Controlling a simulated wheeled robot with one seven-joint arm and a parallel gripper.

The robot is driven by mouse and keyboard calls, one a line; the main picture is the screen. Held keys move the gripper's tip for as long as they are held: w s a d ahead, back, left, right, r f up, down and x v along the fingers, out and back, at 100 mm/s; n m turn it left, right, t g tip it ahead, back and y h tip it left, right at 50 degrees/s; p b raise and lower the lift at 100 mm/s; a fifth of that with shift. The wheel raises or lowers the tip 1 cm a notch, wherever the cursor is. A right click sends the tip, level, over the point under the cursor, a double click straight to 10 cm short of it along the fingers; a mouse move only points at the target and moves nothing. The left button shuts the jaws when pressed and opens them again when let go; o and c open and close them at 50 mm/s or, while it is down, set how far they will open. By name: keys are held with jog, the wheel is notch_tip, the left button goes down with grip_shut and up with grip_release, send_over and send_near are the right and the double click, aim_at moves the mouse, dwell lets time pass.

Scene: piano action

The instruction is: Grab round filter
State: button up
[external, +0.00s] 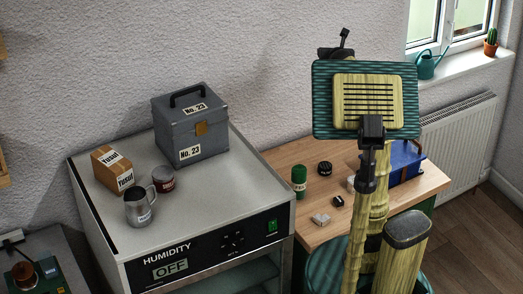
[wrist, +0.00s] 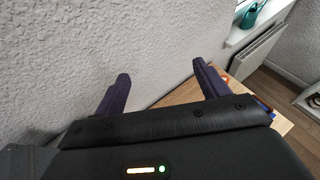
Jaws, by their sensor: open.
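A small dark round piece (external: 324,168), which may be the round filter, lies on the wooden table (external: 278,157) in the external view. It is too small to name for sure. My gripper (wrist: 160,74) shows in the wrist view with its two dark fingers wide apart and nothing between them. It faces the wall and is open and empty. In the external view my arm stands in front of the table's right part, and the gripper's fingers cannot be made out there. No filter shows in the wrist view.
A green cylinder (external: 299,180), a pale small box (external: 321,219) and a small black piece (external: 338,201) share the table. A blue box (external: 407,160) is partly hidden by my arm. The humidity cabinet (external: 105,224) at left holds a grey case (external: 190,125), mug, can and carton.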

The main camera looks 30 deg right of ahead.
send_near(325, 166)
jog(key=x, duration=0.4)
jog(key=shift+w+d+f, duration=0.1)
jog(key=shift+w+d, duration=0.05)
jog(key=shift+w, duration=0.1)
jog(key=shift+p+x, duration=0.3)
jog(key=shift+x, duration=0.95)
jog(key=shift+w+d, duration=0.1)
jog(key=shift+p+x, duration=0.55)
jog(key=shift+x, duration=1.85)
jog(key=shift+f, duration=0.1)
